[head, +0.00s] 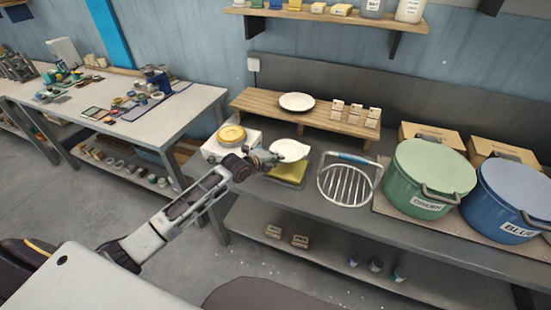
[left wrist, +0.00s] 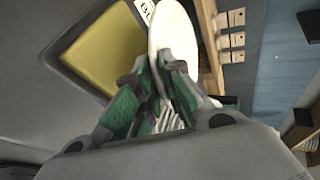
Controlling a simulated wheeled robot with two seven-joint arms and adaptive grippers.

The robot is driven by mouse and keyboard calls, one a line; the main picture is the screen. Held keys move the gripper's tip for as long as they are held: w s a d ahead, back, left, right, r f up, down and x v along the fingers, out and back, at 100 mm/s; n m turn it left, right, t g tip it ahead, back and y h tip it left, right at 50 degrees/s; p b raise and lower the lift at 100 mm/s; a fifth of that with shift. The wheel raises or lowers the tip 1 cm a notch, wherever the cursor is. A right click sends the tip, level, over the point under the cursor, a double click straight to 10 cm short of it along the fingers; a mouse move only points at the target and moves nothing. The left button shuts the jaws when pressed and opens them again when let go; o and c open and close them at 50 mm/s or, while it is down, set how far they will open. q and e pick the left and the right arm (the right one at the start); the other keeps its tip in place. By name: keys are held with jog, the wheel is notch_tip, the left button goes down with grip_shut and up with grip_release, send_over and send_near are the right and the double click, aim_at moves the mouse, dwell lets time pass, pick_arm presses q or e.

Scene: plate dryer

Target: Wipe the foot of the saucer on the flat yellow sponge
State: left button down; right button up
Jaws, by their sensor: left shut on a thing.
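A white saucer (head: 289,149) is held at its edge by my left gripper (head: 268,158). In the left wrist view the saucer (left wrist: 172,32) extends out from between the green-padded fingers of the gripper (left wrist: 160,78). The flat yellow sponge (head: 287,172) lies in a dark tray on the bench, below the saucer; it also shows in the left wrist view (left wrist: 110,50). The saucer looks raised over the sponge's far side. I cannot tell whether its foot touches the sponge. My right gripper is not in view.
A wire plate rack (head: 347,184) with a blue handle stands right of the sponge. A wooden riser (head: 255,104) behind carries another white plate (head: 297,101) and small cards. A yellow dish (head: 231,134) sits to the left. Green (head: 432,175) and blue (head: 508,200) pots stand right.

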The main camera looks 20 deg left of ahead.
aim_at(276, 175)
pick_arm(q)
jog(key=shift+f, duration=0.15)
jog(key=shift+f+b, duration=2.1)
jog(key=shift+f, duration=0.2)
jog(key=shift+f+b, duration=0.3)
jog(key=shift+f, duration=0.25)
dwell(0.4)
jog(key=shift+s+f, duration=0.15)
jog(key=shift+f, duration=0.05)
dwell(1.4)
jog(key=shift+d, duration=0.2)
jog(key=shift+d, duration=0.1)
